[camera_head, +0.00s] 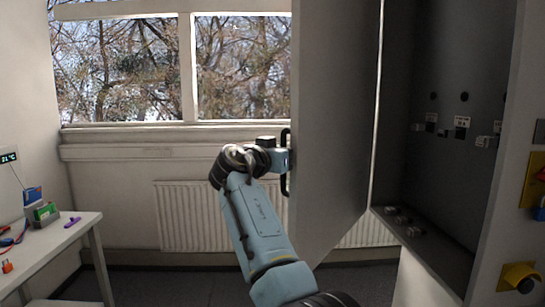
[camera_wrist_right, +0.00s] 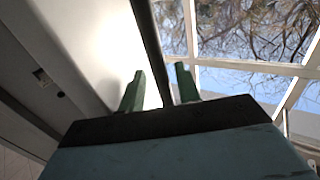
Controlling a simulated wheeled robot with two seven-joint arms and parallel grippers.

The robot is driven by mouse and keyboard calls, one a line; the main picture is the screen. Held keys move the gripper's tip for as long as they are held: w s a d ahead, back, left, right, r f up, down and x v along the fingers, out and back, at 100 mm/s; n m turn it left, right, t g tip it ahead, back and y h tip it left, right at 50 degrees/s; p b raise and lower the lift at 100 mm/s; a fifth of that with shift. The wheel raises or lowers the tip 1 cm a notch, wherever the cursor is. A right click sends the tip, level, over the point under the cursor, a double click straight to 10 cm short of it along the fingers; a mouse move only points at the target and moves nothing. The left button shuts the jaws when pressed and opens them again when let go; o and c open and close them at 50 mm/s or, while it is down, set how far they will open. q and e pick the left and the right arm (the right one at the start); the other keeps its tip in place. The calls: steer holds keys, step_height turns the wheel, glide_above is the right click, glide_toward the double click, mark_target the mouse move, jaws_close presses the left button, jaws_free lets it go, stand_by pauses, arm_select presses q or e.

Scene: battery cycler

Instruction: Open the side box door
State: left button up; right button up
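The side box door (camera_head: 335,120) is a tall grey panel. It stands swung wide open, and the dark inside of the box (camera_head: 455,60) shows to its right. A black handle (camera_head: 286,185) sits on the door's left part. My right gripper (camera_head: 284,160) is at this handle. In the right wrist view, the dark handle bar (camera_wrist_right: 150,40) runs between the two green fingers of my right gripper (camera_wrist_right: 160,88). The fingers are apart, with a small gap to the bar on each side. My left gripper is not in view.
A white table (camera_head: 50,245) with small coloured items stands at the left. A radiator (camera_head: 190,215) and a window (camera_head: 245,65) are behind. Small connectors (camera_head: 462,125) are inside the box. A yellow-and-black knob (camera_head: 520,277) is at the lower right. Floor left of my arm is clear.

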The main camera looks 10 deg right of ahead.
steer(key=b+v, duration=0.2)
steer(key=v, duration=1)
steer(key=shift+s+a, duration=0.25)
steer(key=shift+a, duration=0.05)
